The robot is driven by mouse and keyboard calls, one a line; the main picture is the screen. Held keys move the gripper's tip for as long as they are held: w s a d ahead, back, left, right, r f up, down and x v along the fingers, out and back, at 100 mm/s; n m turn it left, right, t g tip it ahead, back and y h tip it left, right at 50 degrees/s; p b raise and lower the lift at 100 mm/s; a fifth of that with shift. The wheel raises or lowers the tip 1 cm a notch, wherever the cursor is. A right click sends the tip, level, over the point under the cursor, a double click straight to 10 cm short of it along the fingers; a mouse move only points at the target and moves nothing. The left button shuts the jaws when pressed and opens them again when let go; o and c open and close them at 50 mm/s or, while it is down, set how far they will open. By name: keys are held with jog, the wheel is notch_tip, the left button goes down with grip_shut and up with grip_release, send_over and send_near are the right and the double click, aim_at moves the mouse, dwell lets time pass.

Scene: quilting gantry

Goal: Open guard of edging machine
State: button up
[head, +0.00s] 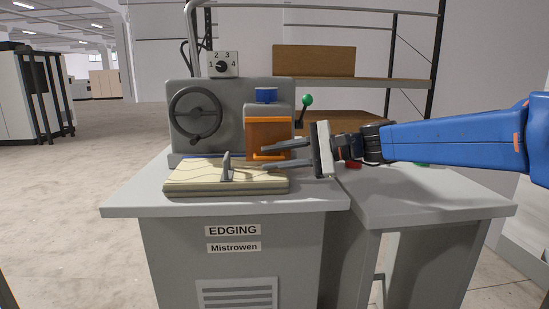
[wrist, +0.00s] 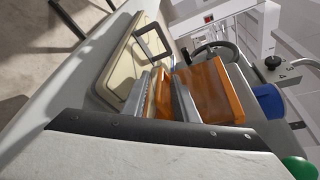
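The grey edging machine (head: 215,100) stands on a bench labelled EDGING. Its orange guard (head: 268,133) hangs down at the front right of the machine and appears closed; it also shows in the wrist view (wrist: 215,90). My gripper (head: 264,158) reaches in from the right at the guard's lower edge. Its two fingers are apart, one above the other in the head view. In the wrist view, a narrow orange bar (wrist: 163,92) at the guard's lower edge lies between the fingers. I cannot tell whether either finger touches it.
A pale panel with an upright handle (head: 195,178) lies in front of the machine, just below the fingers. A handwheel (head: 197,114), a blue block (head: 266,95) and a green-knobbed lever (head: 307,100) are close by. A red button (head: 354,164) sits beneath my arm.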

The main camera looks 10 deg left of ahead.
grip_shut()
dwell(1.3)
